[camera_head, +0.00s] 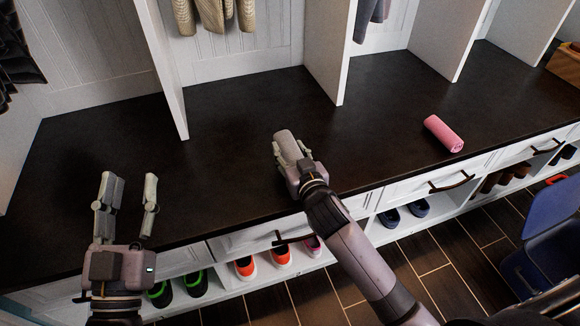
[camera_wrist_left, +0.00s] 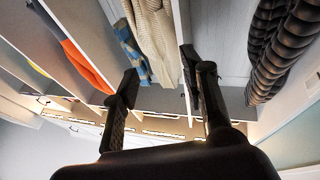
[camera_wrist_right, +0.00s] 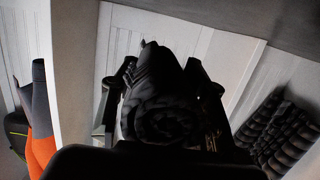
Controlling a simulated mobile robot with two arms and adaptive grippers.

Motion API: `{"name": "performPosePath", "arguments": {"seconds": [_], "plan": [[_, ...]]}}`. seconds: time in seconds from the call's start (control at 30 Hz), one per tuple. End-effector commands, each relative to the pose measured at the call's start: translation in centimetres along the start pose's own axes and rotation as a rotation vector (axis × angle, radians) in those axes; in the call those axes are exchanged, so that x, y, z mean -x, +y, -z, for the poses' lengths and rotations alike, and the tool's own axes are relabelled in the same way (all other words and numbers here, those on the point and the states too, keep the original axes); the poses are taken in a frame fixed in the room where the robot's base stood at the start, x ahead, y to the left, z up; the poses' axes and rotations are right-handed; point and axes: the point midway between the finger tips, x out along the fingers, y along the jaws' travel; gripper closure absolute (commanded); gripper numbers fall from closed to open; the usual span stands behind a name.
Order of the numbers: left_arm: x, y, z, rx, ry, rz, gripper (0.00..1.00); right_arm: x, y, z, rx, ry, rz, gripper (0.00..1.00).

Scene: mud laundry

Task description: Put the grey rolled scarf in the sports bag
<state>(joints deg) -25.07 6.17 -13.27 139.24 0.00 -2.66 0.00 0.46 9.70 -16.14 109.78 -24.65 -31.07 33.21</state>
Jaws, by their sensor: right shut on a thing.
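The grey rolled scarf (camera_head: 285,142) is between the fingers of my right gripper (camera_head: 290,153), over the dark bench top. In the right wrist view the scarf (camera_wrist_right: 160,112) shows as a dark spiral roll with a finger on each side. My right gripper is shut on it. I cannot tell whether the scarf touches the bench. My left gripper (camera_head: 130,186) is open and empty over the left front part of the bench. It also shows open in the left wrist view (camera_wrist_left: 163,80). I cannot make out a sports bag for certain in any view.
A pink roll (camera_head: 443,133) lies on the bench top (camera_head: 230,105) to the right. White upright dividers (camera_head: 325,50) stand at the back. Shoes (camera_head: 262,262) sit in cubbies below. A blue object (camera_head: 550,220) stands on the floor at right. The bench between the grippers is clear.

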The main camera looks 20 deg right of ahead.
Motion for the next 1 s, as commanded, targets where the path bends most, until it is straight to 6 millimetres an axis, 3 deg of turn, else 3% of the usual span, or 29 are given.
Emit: {"name": "performPosePath", "arguments": {"seconds": [0.27, 0.6, 1.0], "plan": [[0.1, 0.3, 2.3, 0.005, 0.135, -0.007, 0.60, -0.2, 0.0, -1.4, 0.000, 0.001, 0.000, 0.89], [2.1, 0.9, 8.0, 0.021, 0.468, -0.020, 0.60, -0.6, 0.0, -4.2, -0.001, 0.000, 0.000, 0.89], [2.5, 1.0, 8.7, 0.023, 0.508, -0.021, 0.60, -0.7, 0.0, -4.4, 0.000, 0.001, 0.001, 0.89]]}}
